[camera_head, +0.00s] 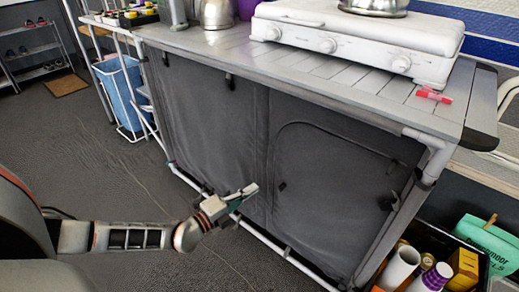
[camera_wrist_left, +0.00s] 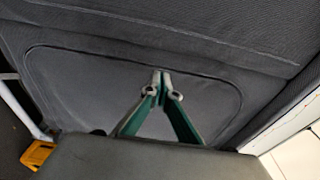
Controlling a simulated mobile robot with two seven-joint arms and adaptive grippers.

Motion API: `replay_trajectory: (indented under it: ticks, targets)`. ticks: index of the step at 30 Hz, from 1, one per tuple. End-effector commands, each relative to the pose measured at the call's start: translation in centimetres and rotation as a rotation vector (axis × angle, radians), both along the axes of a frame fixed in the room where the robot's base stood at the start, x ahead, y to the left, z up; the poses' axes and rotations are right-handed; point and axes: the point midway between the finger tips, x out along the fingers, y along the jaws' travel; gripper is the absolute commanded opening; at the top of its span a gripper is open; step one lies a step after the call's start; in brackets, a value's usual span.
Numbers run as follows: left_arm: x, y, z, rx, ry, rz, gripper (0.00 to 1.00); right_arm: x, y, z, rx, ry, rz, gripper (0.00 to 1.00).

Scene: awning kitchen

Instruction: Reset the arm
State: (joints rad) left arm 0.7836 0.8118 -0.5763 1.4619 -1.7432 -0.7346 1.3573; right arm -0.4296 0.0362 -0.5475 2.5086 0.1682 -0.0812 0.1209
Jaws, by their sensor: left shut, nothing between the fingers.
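My left arm comes in from the left in the head view. Its gripper (camera_head: 250,190) is in front of the grey fabric side of the kitchen stand (camera_head: 215,120), near the stand's lower rail. In the left wrist view the two green fingers of the left gripper (camera_wrist_left: 160,76) meet at their tips with nothing between them. Behind them is the grey fabric panel (camera_wrist_left: 75,75) with a rounded seam. I cannot tell if the fingertips touch the fabric. My right gripper is in neither view.
On the slatted top stand a white stove (camera_head: 355,38), a metal pot (camera_head: 217,13) and a red item (camera_head: 434,95). A crate with a teal packet (camera_head: 488,243) and a paper roll (camera_head: 398,268) is at lower right. A blue bin (camera_head: 122,92) stands left.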

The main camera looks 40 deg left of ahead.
Motion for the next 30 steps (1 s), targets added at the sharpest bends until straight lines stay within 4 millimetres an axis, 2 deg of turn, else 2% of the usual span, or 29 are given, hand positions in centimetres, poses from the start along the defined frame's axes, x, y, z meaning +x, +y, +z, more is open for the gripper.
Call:
replay_trajectory:
  ticks: [3, 9, 20, 23, 26, 29, 30]
  targets:
    - [-0.8, 2.3, -0.1, 0.005, 0.004, -0.001, 0.00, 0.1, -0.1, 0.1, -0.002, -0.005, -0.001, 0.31]
    - [-1.5, 4.6, -0.1, 0.001, 0.002, 0.000, 0.00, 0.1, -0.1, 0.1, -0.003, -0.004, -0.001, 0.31]
    - [-1.7, 5.3, -0.1, -0.002, 0.001, -0.001, 0.00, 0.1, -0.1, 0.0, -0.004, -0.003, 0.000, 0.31]
    - [-1.8, 4.7, -0.3, -0.032, 0.013, 0.011, 0.00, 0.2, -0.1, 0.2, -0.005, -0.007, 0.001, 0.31]
    - [-2.3, 3.1, -1.1, -0.131, 0.050, 0.050, 0.00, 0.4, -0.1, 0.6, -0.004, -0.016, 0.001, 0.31]
    - [-3.2, 0.1, -2.4, -0.301, 0.125, 0.104, 0.00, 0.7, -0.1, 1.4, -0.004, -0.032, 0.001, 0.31]
    - [-3.7, -1.5, -3.0, -0.381, 0.165, 0.122, 0.00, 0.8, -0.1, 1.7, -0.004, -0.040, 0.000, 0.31]
